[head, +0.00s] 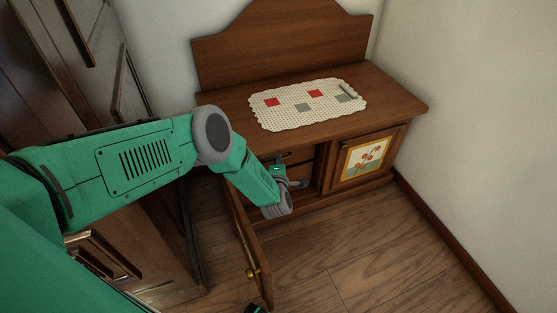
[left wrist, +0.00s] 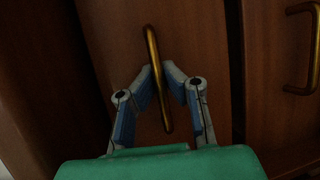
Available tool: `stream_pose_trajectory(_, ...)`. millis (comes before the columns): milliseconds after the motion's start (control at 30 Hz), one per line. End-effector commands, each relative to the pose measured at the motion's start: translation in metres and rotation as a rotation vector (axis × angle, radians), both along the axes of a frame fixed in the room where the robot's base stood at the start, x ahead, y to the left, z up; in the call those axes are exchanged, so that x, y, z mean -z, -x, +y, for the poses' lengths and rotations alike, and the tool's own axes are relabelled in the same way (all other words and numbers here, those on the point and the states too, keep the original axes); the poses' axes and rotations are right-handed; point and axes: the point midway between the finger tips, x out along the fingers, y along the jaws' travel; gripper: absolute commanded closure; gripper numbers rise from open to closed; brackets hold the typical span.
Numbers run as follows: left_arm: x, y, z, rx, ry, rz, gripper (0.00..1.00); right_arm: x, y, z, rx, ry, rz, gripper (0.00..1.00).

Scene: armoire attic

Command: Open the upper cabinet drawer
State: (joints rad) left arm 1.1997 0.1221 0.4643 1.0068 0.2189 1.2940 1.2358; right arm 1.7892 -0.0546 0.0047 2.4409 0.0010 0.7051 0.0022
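The wooden cabinet (head: 410,108) stands against the back wall, its left door (head: 247,235) swung open toward me. Inside the left compartment, a drawer front (head: 296,158) shows partly behind my left arm. My left gripper (head: 296,184) is at this opening. In the left wrist view, a brass bar handle (left wrist: 158,85) on a wooden front passes between the fingertips of the left gripper (left wrist: 160,68), which are closed in on it. A second brass handle (left wrist: 316,60) sits on the neighbouring front at right. I cannot tell which front is the upper drawer. My right gripper is not clearly seen.
A white cloth (head: 283,111) with red and grey squares lies on the cabinet top. The right door (head: 347,178) with a flower picture is closed. A dark wooden armoire (head: 75,70) stands at left. Wood floor (head: 370,250) is clear at front right.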

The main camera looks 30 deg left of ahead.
Motion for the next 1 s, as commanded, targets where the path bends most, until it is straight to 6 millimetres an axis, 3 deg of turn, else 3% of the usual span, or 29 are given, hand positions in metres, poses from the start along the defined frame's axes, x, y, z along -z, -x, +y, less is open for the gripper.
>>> stream_pose_trajectory(267,0.002,0.003,-0.003,0.002,0.001,0.005,1.0,-0.001,0.0,0.0,0.0,0.0,0.0,0.6)
stream_pose_trajectory(467,0.002,0.018,-0.019,0.003,0.003,0.009,1.0,-0.008,0.0,0.0,0.0,0.0,0.0,0.6)
stream_pose_trajectory(1000,0.003,0.106,-0.117,0.005,0.004,0.013,1.0,-0.037,0.0,0.0,0.0,0.0,0.0,0.6)
